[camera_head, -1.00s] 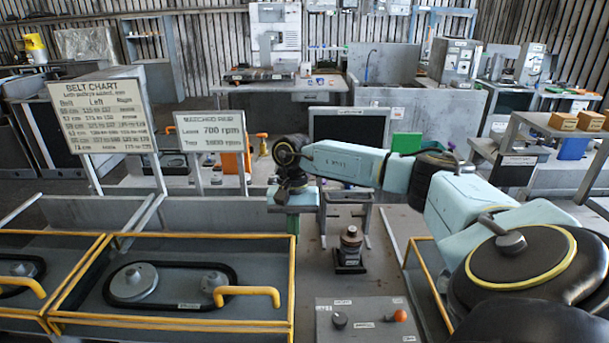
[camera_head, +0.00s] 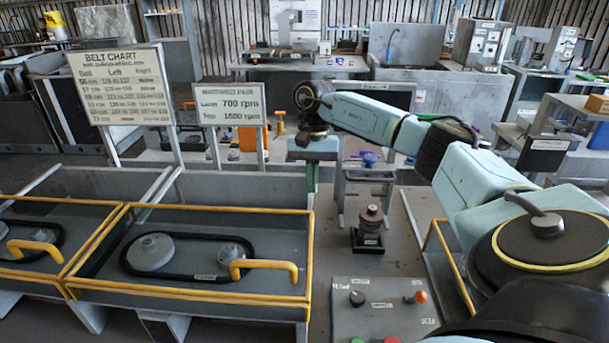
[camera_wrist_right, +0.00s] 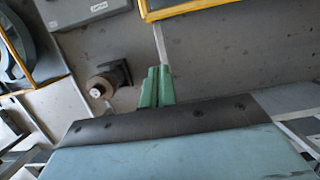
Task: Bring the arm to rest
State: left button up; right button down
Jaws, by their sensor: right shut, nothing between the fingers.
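My right arm reaches in from the right in the head view. The post also shows in the wrist view (camera_wrist_right: 103,88), left of the fingers. My left gripper is not in view.
A yellow-framed bay (camera_head: 190,301) with a belt and two pulleys lies at left. A control box (camera_head: 385,308) stands in front. A belt chart (camera_head: 118,85) and an rpm sign (camera_head: 228,104) stand behind. Bare floor shows around the post.

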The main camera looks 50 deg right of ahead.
jog(key=v, duration=0.6)
jog(key=shift+s+a, duration=0.1)
jog(key=shift+s, duration=0.1)
jog(key=shift+r, duration=0.1)
